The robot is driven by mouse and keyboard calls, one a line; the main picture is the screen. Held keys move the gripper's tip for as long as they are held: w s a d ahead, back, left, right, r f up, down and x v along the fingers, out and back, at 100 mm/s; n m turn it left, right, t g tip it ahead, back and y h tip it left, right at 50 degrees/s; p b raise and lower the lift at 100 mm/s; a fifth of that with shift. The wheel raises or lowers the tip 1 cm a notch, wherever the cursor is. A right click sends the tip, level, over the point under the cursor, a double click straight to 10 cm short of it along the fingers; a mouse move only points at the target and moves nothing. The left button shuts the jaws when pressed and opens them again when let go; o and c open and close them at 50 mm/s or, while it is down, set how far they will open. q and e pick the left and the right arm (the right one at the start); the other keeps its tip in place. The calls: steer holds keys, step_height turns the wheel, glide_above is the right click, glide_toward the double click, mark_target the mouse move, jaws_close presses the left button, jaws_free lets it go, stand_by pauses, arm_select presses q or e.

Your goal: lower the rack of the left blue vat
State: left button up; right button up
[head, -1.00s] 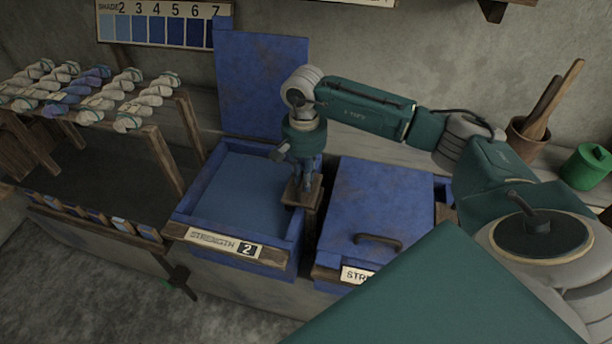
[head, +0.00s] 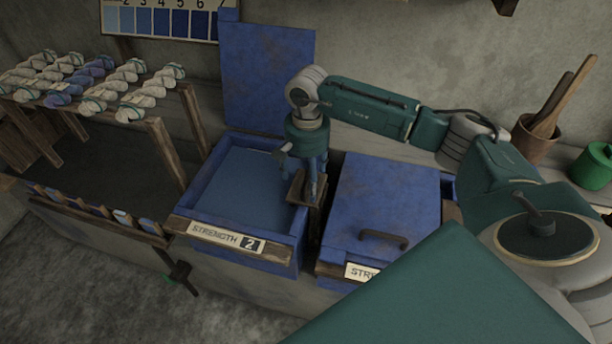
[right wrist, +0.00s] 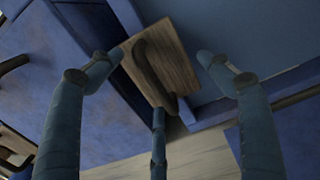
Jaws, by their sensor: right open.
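The left blue vat (head: 193,205) stands open, with blue liquid inside and a "STRENGTH 2" label on its front. Its lid (head: 268,75) is raised at the back. A small wooden plate (head: 297,190), seemingly the top of the rack, sits at the vat's right edge. In the right wrist view this plate (right wrist: 180,62) carries a dark curved handle (right wrist: 146,70). My right gripper (head: 307,182) points down over the plate. Its fingers (right wrist: 160,75) are spread around the handle with gaps visible, holding nothing. My left gripper is not in view.
The right blue vat (head: 385,190) is closed, with a handle on its lid, close beside my right gripper. A wooden frame with several yarn skeins (head: 95,70) stands left. A cup of wooden sticks (head: 535,140) and a green pot (head: 592,165) stand at the right.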

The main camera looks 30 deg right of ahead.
steer(key=shift+d, duration=0.1)
steer(key=shift+r+p, duration=0.4)
steer(key=shift+r, duration=0.15)
step_height(320, 180, up, 6)
steer(key=p, duration=0.3)
steer(key=shift+s, duration=0.1)
steer(key=shift+f, duration=0.1)
